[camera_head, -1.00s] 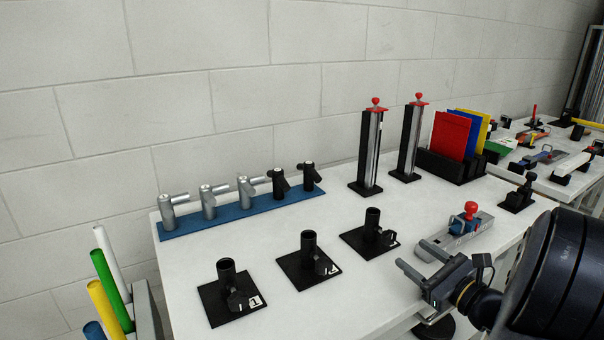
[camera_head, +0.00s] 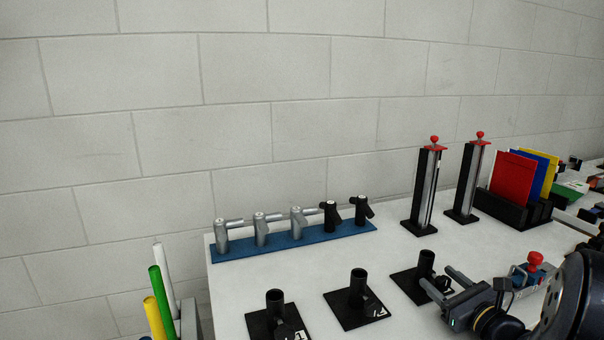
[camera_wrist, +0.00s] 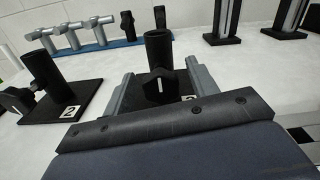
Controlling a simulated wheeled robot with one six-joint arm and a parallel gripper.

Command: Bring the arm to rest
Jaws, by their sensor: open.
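My gripper (camera_head: 444,284) is at the lower right of the head view, just right of the farthest black tube holder (camera_head: 426,264). Its two grey fingers are apart with nothing held between them. I cannot tell the exact gap between fingers and holder.
Two more black holders (camera_head: 358,292) stand on square plates to the left. A blue rack (camera_head: 300,240) with several torch-like pieces lies behind. Two red-topped posts (camera_head: 426,190), upright coloured folders (camera_head: 512,178) and a red-knobbed device (camera_head: 535,260) stand to the right.

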